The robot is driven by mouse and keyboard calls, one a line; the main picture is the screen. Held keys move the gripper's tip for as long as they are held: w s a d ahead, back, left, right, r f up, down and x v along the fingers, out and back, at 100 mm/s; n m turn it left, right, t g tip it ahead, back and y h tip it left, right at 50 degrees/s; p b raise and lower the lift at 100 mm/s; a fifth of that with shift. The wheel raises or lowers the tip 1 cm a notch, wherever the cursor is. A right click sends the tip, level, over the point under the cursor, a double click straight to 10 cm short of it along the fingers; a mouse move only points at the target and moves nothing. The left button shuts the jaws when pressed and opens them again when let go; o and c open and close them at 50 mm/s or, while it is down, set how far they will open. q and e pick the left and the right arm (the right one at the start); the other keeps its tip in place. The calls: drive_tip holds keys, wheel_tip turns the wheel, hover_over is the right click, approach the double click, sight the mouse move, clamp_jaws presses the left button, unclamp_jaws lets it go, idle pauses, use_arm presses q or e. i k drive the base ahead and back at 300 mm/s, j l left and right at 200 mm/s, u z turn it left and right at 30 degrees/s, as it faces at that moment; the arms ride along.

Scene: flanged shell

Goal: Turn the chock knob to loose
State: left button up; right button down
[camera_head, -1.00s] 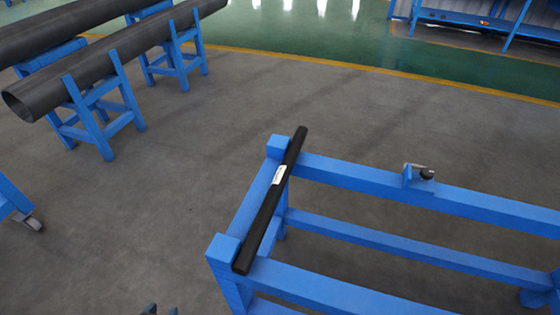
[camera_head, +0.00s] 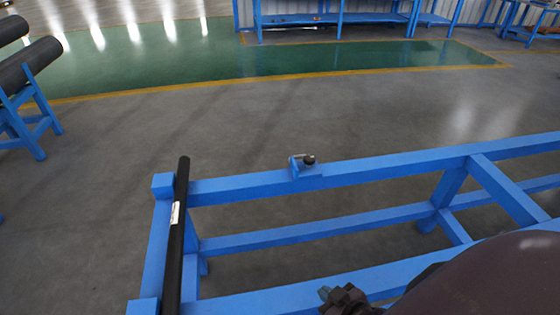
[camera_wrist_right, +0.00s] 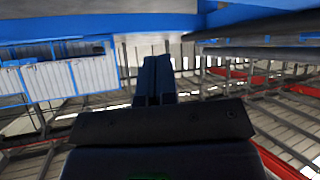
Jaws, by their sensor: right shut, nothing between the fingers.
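The chock knob (camera_head: 309,159) is a small dark round knob. It sits on a small blue bracket with a pale metal piece, on the far rail of the blue frame (camera_head: 400,166). Which way the knob is set is too small to tell. My right gripper (camera_head: 325,293) is at the bottom of the head view, by the frame's near rail and apart from the knob. In the right wrist view its two fingers (camera_wrist_right: 154,80) are together with nothing between them. The knob is not recognisable in that view. My left gripper is out of view.
A black bar (camera_head: 175,240) with a white label lies across the frame's left end. Dark pipes (camera_head: 28,63) rest on blue stands at the far left. Blue benches (camera_head: 340,18) stand along the back wall. The grey floor beyond the frame is clear.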

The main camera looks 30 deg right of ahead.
sight(309, 160)
drive_tip(key=i+j+u, duration=0.15)
drive_tip(key=j+u, duration=0.25)
drive_tip(key=j, duration=0.2)
drive_tip(key=i+j+u, duration=0.35)
drive_tip(key=j, duration=0.2)
drive_tip(key=i+j+u, duration=0.25)
drive_tip(key=j+u, duration=0.15)
drive_tip(key=i+j+u, duration=0.35)
drive_tip(key=j, duration=0.15)
drive_tip(key=i+j+z, duration=0.15)
drive_tip(key=i+z, duration=0.2)
drive_tip(key=i+j+z, duration=0.3)
drive_tip(key=i, duration=0.3)
drive_tip(key=i+l+z, duration=0.1)
drive_tip(key=z, duration=0.3)
drive_tip(key=i+z, duration=0.6)
drive_tip(key=z, duration=0.25)
drive_tip(key=i+z, duration=0.55)
drive_tip(key=z, duration=0.2)
drive_tip(key=i+j+z, duration=0.1)
drive_tip(key=i+z, duration=0.4)
drive_tip(key=z, duration=0.25)
drive_tip(key=i+z, duration=0.2)
drive_tip(key=z, duration=0.25)
drive_tip(key=i+j+z, duration=0.15)
drive_tip(key=z, duration=0.25)
drive_tip(key=i+j+z, duration=0.2)
drive_tip(key=z, duration=0.25)
drive_tip(key=i, duration=0.05)
